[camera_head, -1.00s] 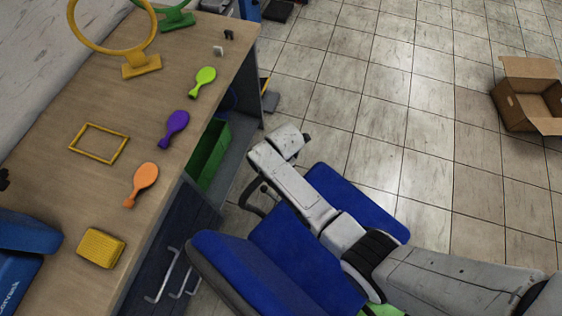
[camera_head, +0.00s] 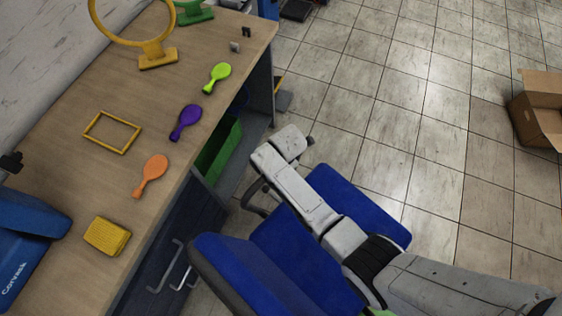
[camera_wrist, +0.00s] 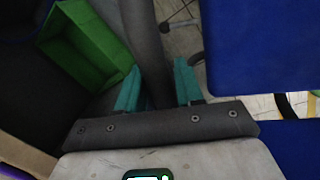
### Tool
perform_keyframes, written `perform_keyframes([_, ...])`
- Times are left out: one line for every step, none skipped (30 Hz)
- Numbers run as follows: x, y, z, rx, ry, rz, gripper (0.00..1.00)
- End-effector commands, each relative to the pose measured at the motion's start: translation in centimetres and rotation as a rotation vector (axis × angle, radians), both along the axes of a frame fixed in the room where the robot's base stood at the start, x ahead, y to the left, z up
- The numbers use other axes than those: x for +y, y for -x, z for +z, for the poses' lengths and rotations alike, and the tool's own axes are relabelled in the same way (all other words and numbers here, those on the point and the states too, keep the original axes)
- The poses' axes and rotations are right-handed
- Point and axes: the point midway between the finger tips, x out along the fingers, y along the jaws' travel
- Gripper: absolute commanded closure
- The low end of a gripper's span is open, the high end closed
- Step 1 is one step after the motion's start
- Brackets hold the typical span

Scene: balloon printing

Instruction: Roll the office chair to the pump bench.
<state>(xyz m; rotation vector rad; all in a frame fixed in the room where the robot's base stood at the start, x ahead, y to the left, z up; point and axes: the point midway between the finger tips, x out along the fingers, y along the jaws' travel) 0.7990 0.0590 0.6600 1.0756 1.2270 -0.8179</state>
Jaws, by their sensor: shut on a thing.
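The office chair has a blue seat (camera_head: 362,205) and a blue backrest (camera_head: 240,275). It stands close along the front of the wooden bench (camera_head: 70,190), its backrest near the drawer handles. My gripper (camera_wrist: 158,85) shows in the wrist view with teal fingers on both sides of a dark bar (camera_wrist: 148,35), shut on it. The bar appears to be the chair's black armrest (camera_head: 254,197). In the head view my wrist covers the fingertips. A blue device (camera_head: 25,250) with white lettering, perhaps the pump, sits on the bench at left.
An open cardboard box (camera_head: 540,115) stands on otherwise clear floor at right.

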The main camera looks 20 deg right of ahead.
Motion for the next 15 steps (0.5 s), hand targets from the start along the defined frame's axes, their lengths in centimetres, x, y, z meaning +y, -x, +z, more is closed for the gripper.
perform_keyframes([0.34, -0.5, 0.36, -0.013, -0.009, -0.006, 1.0])
perform_keyframes([0.33, -0.5, 0.36, -0.013, -0.009, -0.006, 1.0])
perform_keyframes([0.32, -0.51, 0.36, -0.013, -0.009, -0.006, 1.0])
perform_keyframes([0.31, -0.51, 0.36, -0.013, -0.009, -0.006, 1.0])
perform_keyframes([0.31, -0.51, 0.37, -0.013, -0.009, -0.006, 1.0])
perform_keyframes([0.3, -0.51, 0.37, -0.014, -0.009, -0.006, 1.0])
perform_keyframes([0.31, -0.52, 0.37, -0.014, -0.009, -0.006, 1.0])
perform_keyframes([0.33, -0.51, 0.38, -0.014, -0.009, -0.006, 1.0])
perform_keyframes([0.38, -0.5, 0.38, -0.014, -0.009, -0.006, 1.0])
perform_keyframes([0.45, -0.49, 0.39, -0.014, -0.008, -0.006, 1.0])
perform_keyframes([0.55, -0.46, 0.41, -0.013, -0.009, -0.006, 1.0])
perform_keyframes([0.69, -0.42, 0.41, -0.013, -0.009, -0.005, 1.0])
perform_keyframes([0.83, -0.4, 0.42, -0.013, -0.009, -0.005, 1.0])
perform_keyframes([0.98, -0.37, 0.43, -0.013, -0.009, -0.005, 1.0])
perform_keyframes([1.18, -0.32, 0.43, -0.014, -0.009, -0.006, 1.0])
